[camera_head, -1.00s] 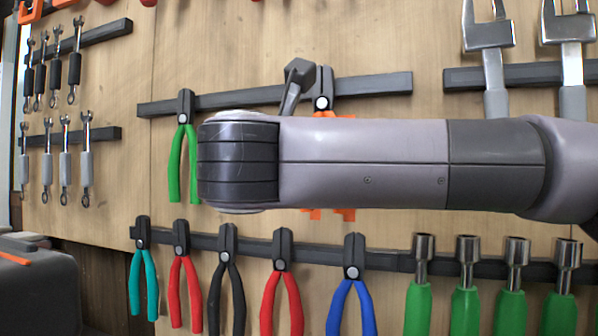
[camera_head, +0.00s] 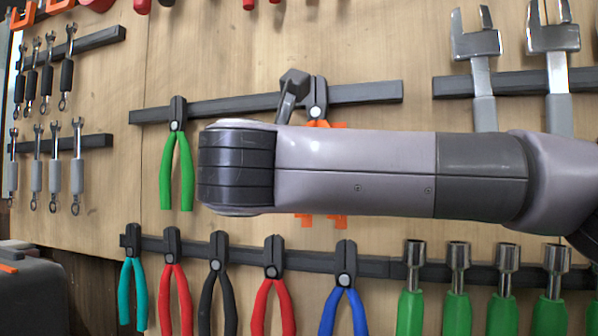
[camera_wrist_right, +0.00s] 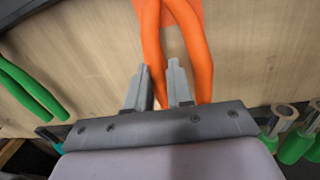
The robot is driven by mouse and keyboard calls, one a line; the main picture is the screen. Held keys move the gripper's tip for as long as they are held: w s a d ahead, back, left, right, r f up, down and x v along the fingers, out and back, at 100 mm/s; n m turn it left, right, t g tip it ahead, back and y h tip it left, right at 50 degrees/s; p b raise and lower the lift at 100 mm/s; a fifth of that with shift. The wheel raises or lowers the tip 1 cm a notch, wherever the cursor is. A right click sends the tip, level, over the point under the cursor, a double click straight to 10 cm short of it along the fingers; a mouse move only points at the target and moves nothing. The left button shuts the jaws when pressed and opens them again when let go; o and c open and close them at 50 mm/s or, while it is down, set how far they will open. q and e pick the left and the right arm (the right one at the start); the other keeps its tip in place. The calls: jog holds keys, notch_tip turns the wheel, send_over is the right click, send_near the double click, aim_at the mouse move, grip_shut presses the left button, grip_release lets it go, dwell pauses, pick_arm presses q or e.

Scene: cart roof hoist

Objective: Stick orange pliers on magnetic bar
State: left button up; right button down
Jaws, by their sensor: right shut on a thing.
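The orange pliers show in the head view with their dark jaws (camera_head: 317,92) upright in front of the upper magnetic bar (camera_head: 370,92). I cannot tell if the jaws touch the bar. My right arm hides the middle of the orange handles; their tops and lower ends (camera_head: 340,221) show. In the right wrist view, my right gripper (camera_wrist_right: 159,76) is shut on the left orange handle (camera_wrist_right: 151,32), with one finger on each side. My left gripper is not in view.
Green pliers (camera_head: 179,165) hang left on the same bar. A dark angled piece (camera_head: 292,88) stands beside the orange jaws. A lower bar (camera_head: 375,266) holds several pliers and green-handled drivers. Wrenches hang left, calipers (camera_head: 476,60) right. The bar's right end is bare.

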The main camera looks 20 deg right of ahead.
jog(key=shift+w+d, duration=0.25)
jog(key=shift+w, duration=0.05)
jog(key=shift+r, duration=0.1)
dwell(0.3)
jog(key=c, duration=0.9)
grip_release()
